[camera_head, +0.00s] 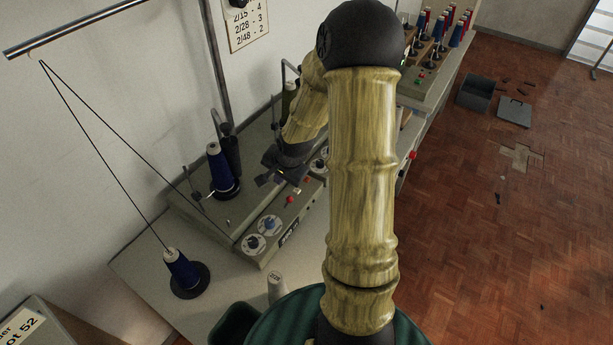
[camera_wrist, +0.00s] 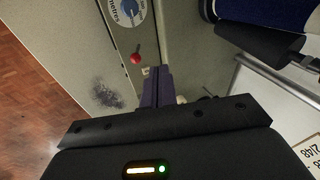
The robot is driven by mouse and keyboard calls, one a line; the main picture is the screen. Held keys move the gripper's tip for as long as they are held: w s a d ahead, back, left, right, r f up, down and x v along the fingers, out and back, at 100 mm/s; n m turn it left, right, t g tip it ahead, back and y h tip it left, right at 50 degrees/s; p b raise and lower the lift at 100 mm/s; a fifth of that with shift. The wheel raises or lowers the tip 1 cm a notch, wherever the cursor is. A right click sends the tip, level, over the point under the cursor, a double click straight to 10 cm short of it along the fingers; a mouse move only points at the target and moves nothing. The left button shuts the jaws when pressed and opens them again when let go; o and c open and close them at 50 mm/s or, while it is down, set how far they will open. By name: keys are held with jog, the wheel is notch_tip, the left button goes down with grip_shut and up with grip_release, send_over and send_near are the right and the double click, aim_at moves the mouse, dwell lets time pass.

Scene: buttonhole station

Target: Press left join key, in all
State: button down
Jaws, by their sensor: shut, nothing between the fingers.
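The grey winding machine (camera_head: 222,222) stands on the bench, with dials and a red-knobbed lever (camera_head: 290,200) on its sloped front. In the wrist view, the red knob (camera_wrist: 135,58) stands beside the fingertips, apart from them. A small pale mark (camera_wrist: 146,71) lies just by the tips; I cannot tell whether it is a join key. No key clearly labelled as the left join key can be made out. My gripper (camera_wrist: 152,73) is shut and empty, its tips close over the machine panel. In the head view my gripper (camera_head: 282,178) is above the machine, its tips unclear.
A blue cone (camera_head: 220,170) stands on the machine's left, with a dark cylinder behind it. Another blue cone (camera_head: 183,270) stands on the bench with thread rising to a rail. More spools (camera_head: 440,30) stand at the far end.

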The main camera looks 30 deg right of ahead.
jog(key=w+d+f+m+t+p, duration=0.2)
jog(key=w+d+f+m, duration=0.1)
jog(key=w+d+m, duration=0.3)
jog(key=m+t, duration=0.3)
jog(key=m, duration=0.5)
send_over(307, 179)
jog(key=f, duration=0.1)
jog(key=shift+s+d+f+y+p, duration=0.2)
jog(key=shift+s+y+p, duration=0.1)
jog(key=shift+s+p, duration=0.1)
jog(key=shift+f, duration=0.1)
notch_tip(307, 179, down, 6)
jog(key=b, duration=0.6)
jog(key=shift+f+b, duration=0.65)
jog(key=shift+f, duration=0.65)
jog(key=shift+f, duration=0.1)
jog(key=shift+f, duration=0.3)
